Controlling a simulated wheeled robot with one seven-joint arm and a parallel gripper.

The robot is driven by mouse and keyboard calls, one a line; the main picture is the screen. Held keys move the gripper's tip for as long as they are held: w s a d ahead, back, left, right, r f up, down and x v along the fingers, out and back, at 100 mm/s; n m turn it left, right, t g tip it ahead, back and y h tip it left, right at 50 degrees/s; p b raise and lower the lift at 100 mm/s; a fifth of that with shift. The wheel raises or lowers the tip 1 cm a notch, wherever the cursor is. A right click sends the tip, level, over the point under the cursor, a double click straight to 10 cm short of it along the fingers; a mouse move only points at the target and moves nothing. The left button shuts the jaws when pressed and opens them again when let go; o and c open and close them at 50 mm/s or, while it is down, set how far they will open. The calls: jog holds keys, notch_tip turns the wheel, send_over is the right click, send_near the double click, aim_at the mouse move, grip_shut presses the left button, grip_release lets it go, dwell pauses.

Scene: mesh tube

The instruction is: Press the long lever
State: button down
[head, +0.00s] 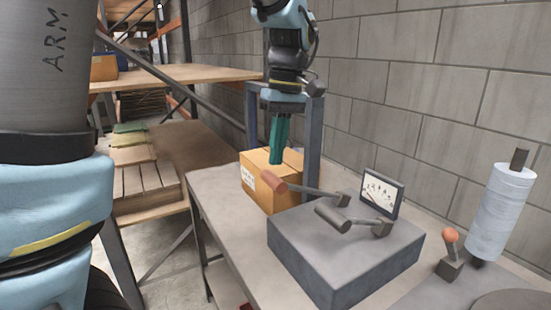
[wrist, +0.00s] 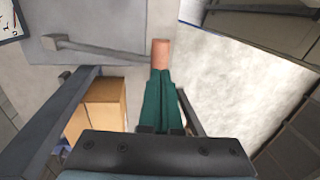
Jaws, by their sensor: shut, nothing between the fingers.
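The long lever (head: 304,190) has a thin grey arm and a reddish-brown handle (head: 272,181). It reaches left from a pivot on a grey box (head: 345,262), its handle out past the box's edge. A shorter lever (head: 335,219) with a grey handle sits in front of it on the same box. My gripper (head: 275,161) points down with its teal fingers together, just above the reddish handle in the head view. In the wrist view the shut fingers (wrist: 160,76) end at the handle (wrist: 160,53). I cannot tell whether they touch it.
A gauge (head: 380,193) stands on the box behind the levers. A cardboard box (head: 260,203) and a grey frame post (head: 314,140) stand behind my gripper. To the right are a small orange-knobbed lever (head: 450,250) and a white roll (head: 500,210). The bench's left front (head: 235,240) is clear.

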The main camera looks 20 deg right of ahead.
jog(key=shift+a+f, duration=0.15)
jog(key=shift+f, duration=1)
